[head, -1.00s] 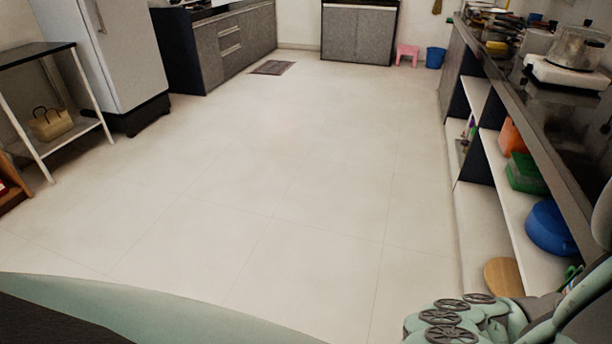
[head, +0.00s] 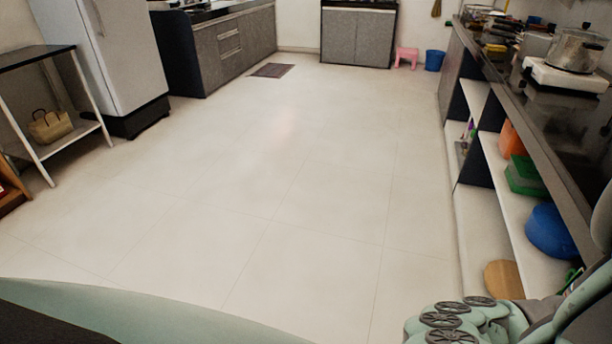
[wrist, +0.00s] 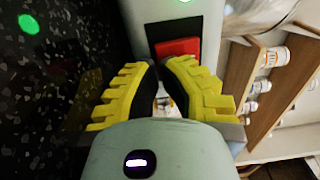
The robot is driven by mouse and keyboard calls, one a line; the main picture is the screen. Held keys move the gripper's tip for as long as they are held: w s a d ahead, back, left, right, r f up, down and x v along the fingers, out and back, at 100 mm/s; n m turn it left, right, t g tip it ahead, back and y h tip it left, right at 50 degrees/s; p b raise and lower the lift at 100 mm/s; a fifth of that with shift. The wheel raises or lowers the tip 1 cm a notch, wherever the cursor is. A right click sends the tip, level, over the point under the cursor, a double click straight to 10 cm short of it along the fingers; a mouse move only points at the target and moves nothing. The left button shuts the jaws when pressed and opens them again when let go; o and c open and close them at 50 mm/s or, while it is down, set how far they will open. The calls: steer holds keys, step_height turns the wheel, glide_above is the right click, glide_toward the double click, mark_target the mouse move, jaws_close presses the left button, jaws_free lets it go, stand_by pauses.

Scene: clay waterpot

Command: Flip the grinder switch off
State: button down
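In the wrist view, a red switch (wrist: 178,47) sits in a dark frame on a pale panel, which looks like the grinder body (wrist: 150,10). My gripper (wrist: 160,63) has yellow fingers with black inner pads. Its tips are nearly together right in front of the switch's lower edge, with nothing seen held between them. I cannot tell whether they touch the switch, or its on or off position. The head view does not show the fingers or the switch.
Wooden shelves with small jars (wrist: 276,57) stand at the right in the wrist view; a dark speckled surface (wrist: 60,80) is at the left. In the head view, the long counter (head: 530,110) runs along the right, and the floor (head: 250,170) is open.

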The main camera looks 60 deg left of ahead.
steer(key=shift+w+a+f+y, duration=0.1)
steer(key=shift+a+f+y, duration=0.1)
steer(key=shift+a+f, duration=0.25)
steer(key=shift+w+a+f+y, duration=0.1)
steer(key=shift+a+f+y, duration=0.15)
steer(key=shift+f, duration=0.3)
steer(key=shift+s+r, duration=0.15)
steer(key=shift+r, duration=0.25)
steer(key=shift+s+a+r, duration=0.15)
steer(key=shift+a, duration=0.05)
steer(key=shift+h, duration=0.25)
steer(key=v, duration=0.6)
steer(key=shift+s+r, duration=0.1)
steer(key=shift+s, duration=0.1)
steer(key=shift+s+a+r, duration=0.1)
steer(key=shift+s, duration=0.2)
steer(key=c, duration=1.7)
jaws_free()
steer(key=shift+r, duration=0.15)
